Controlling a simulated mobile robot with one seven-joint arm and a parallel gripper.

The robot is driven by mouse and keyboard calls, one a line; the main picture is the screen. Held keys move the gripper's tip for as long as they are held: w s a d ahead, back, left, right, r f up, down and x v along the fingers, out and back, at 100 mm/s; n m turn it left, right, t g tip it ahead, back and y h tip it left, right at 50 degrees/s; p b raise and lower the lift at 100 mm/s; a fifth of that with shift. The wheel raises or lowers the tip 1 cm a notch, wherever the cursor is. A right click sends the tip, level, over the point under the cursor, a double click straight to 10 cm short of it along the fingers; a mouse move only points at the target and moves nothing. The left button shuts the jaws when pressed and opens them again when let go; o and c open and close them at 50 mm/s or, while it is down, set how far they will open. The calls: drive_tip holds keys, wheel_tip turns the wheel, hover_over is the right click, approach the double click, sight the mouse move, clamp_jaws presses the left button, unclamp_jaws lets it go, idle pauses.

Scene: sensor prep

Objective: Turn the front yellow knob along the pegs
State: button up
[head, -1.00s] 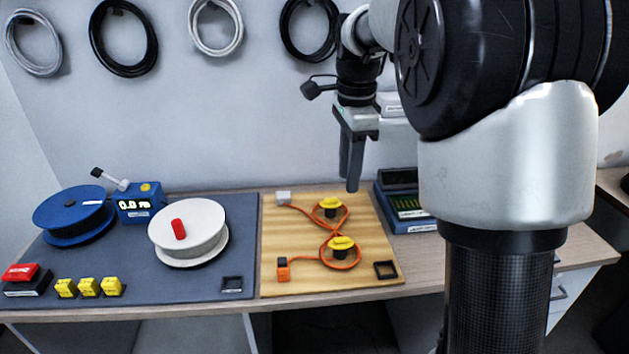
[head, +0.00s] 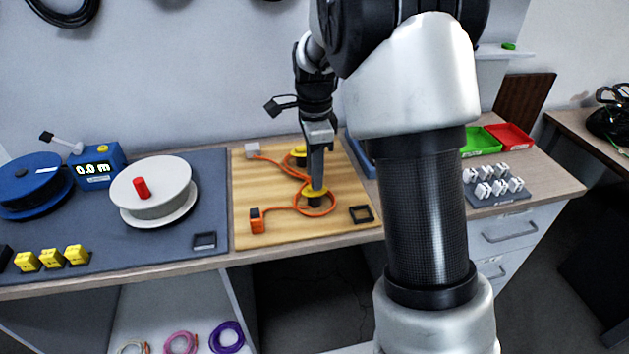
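The front yellow knob (head: 314,194) stands on a dark peg on the wooden board (head: 258,186), with an orange cable (head: 330,208) looped around it. My gripper (head: 316,186) points straight down with its fingertips at this knob and covers part of it. I cannot tell whether the fingers are closed on the knob or just above it. The back yellow knob (head: 299,150) shows partly behind my gripper. The orange cable runs past both pegs, from a white block (head: 252,149) at the back to an orange connector (head: 257,220) at the front.
A small black square frame (head: 361,214) lies right of the front knob. A white reel (head: 152,187) with a red handle, a blue reel (head: 30,180) and a blue meter (head: 97,168) stand on the grey mat to the left. My arm hides part of the right side.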

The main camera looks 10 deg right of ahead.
drive_tip(key=shift+f, duration=1.15)
clamp_jaws()
